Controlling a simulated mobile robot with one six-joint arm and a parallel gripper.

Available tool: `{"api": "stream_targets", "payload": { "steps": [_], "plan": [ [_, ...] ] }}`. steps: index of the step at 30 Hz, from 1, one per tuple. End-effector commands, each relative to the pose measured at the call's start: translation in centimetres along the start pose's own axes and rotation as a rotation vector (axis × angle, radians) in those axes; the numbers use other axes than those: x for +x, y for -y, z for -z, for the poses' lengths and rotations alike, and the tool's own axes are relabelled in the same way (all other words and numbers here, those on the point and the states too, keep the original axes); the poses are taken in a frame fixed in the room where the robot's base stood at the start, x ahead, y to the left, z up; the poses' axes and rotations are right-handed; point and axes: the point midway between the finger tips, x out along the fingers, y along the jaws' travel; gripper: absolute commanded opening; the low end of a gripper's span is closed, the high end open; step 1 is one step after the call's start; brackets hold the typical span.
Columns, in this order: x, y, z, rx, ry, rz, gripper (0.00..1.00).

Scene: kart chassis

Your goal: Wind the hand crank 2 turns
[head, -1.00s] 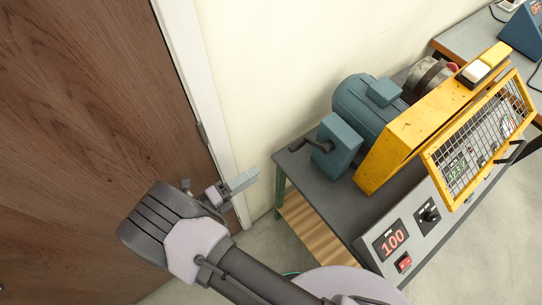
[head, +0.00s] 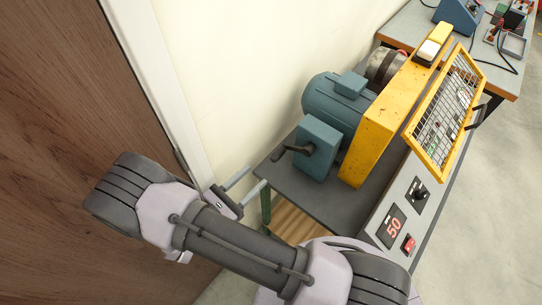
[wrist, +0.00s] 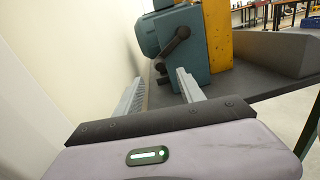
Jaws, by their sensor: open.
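The hand crank (head: 292,151) is a dark arm with a knob on the left face of a teal gearbox block (head: 317,150). In the wrist view the crank (wrist: 174,47) stands ahead, slanting from upper right down to lower left. My gripper (head: 244,184) is at the near left of the bench, short of the crank and not touching it. In the wrist view my gripper (wrist: 158,84) has its two fingers spread apart and empty, with the crank beyond the tips, nearer the right finger.
A teal motor (head: 335,103) and yellow housing with a raised mesh guard (head: 445,110) stand on the grey bench (head: 270,165). The wall and brown door (head: 60,120) are close on the left.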

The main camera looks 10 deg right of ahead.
Motion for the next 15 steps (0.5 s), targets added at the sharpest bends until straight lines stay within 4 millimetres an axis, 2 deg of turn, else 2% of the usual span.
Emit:
{"api": "stream_targets", "payload": {
  "steps": [3, 9, 15],
  "plan": [
    [3.3, 0.1, 0.2, -0.001, 0.001, 0.005, 0.46],
    [8.1, 0.1, 0.2, -0.001, 0.0, 0.004, 0.46],
    [10.7, 0.0, 0.1, -0.001, 0.0, 0.0, 0.46]
  ]
}}
